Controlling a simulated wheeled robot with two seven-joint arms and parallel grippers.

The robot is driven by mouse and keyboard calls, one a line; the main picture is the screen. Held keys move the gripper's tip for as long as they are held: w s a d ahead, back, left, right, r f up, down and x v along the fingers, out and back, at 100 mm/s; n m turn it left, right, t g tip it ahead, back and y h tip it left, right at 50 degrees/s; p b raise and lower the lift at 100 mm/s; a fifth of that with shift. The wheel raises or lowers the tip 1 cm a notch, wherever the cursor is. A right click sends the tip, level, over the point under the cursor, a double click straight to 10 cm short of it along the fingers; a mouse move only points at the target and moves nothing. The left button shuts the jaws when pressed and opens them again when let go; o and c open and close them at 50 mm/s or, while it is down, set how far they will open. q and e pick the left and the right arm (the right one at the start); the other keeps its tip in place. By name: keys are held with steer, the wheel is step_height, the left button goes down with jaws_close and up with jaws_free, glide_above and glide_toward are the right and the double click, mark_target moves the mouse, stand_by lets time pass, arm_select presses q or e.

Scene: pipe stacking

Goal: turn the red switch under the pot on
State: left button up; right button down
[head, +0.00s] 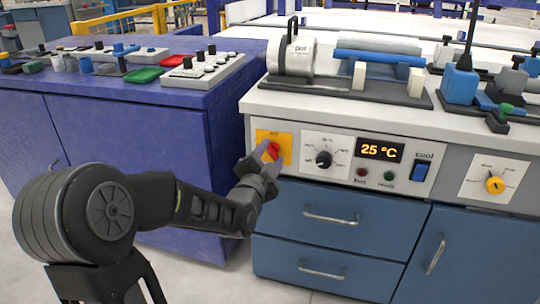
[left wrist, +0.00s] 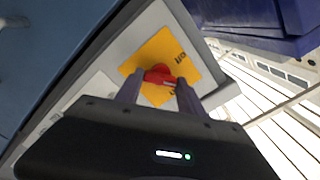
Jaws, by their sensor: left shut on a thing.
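The red switch (head: 272,149) sits on a yellow plate (head: 285,138) at the left end of the white bench's front panel. The plate's lettering is only partly readable. My right gripper is not in view.
Right of the switch are a black knob (head: 323,159), a 25 °C display (head: 380,151), a blue rocker switch (head: 420,170) and a yellow knob (head: 494,185). Blue drawers (head: 330,225) lie below. A purple cabinet (head: 130,140) with small parts stands close on the left.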

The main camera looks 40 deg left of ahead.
arm_select(q)
steer(key=m, duration=0.3)
steer(key=shift+m, duration=0.4)
steer(key=shift+f+m+p, duration=0.15)
steer(key=shift+m+p, duration=0.15)
steer(key=shift+m, duration=1.6)
steer(key=o, duration=1.4)
steer(key=shift+c, duration=0.2)
